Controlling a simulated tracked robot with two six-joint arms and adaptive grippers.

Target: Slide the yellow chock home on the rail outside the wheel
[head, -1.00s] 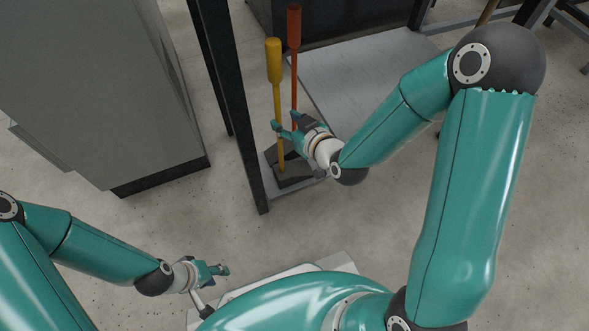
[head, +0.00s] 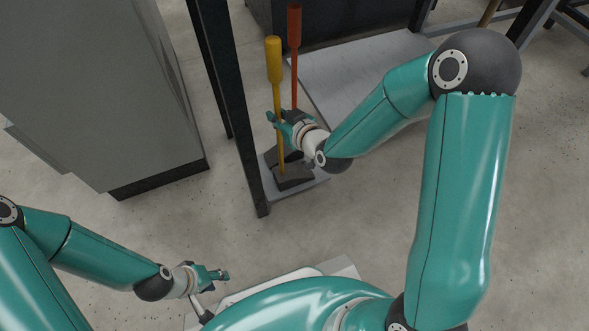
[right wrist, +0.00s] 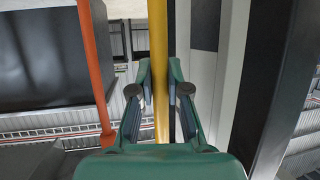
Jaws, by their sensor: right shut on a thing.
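The yellow chock has a tall upright yellow handle (head: 275,62) and a dark wedge base (head: 294,178) low on a grey plate beside a black post. My right gripper (head: 280,119) is shut on the handle's shaft, well above the base. In the right wrist view the yellow shaft (right wrist: 158,35) runs between the two fingers (right wrist: 160,90). I cannot make out the wheel or tell the rail from the plate. My left gripper (head: 221,275) is near the bottom of the head view, away from the chock; its jaw opening is unclear.
A red-orange handle (head: 294,28) stands just behind the yellow one and also shows in the right wrist view (right wrist: 92,60). The black post (head: 236,115) rises close to the left. A grey cabinet (head: 95,90) stands further left. Bare floor lies in front.

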